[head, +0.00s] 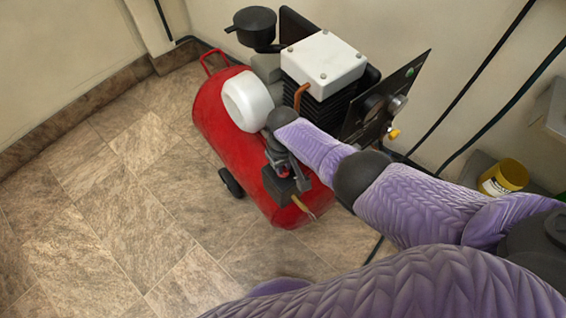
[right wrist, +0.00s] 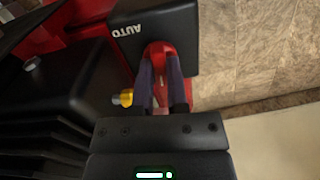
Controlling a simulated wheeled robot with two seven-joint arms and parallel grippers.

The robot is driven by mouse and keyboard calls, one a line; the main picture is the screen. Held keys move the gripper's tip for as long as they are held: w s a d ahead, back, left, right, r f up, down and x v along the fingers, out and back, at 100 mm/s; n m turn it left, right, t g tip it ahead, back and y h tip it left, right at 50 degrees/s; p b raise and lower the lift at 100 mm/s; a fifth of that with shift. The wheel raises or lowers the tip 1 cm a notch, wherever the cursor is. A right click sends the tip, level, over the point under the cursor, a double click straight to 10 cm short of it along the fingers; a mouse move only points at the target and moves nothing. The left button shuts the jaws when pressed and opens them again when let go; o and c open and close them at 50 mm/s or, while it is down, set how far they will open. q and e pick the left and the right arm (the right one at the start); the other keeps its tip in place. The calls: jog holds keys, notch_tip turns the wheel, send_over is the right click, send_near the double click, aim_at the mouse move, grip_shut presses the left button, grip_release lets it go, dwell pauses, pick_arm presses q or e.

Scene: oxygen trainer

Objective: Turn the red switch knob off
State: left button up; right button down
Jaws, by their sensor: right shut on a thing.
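The red switch knob (right wrist: 158,48) sits on a black switch box (right wrist: 180,18) marked AUTO in the right wrist view. My right gripper (right wrist: 164,70) is shut on the knob, with one dark finger on each side of it. In the head view, my right gripper (head: 283,170) reaches down to the black switch box (head: 288,187) on the front end of the red compressor tank (head: 225,130). The fingers and wrist hide most of the knob there. My left gripper is not in view.
A white-topped pump (head: 324,60), a white round part (head: 246,101) and a black panel (head: 388,95) stand close around my right arm. A brass fitting (right wrist: 123,98) is near the fingers. A yellow container (head: 504,178) stands at right. The tiled floor (head: 110,220) at left is clear.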

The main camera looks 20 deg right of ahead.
jog(key=shift+n, duration=0.5)
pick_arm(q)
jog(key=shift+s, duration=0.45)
pick_arm(e)
jog(key=c, duration=0.6)
grip_release()
jog(key=shift+c, duration=0.2)
pick_arm(q)
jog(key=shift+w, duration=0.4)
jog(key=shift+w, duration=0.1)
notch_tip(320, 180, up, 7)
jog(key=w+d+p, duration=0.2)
jog(key=p, duration=0.5)
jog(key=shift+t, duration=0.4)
pick_arm(e)
notch_tip(320, 180, up, 10)
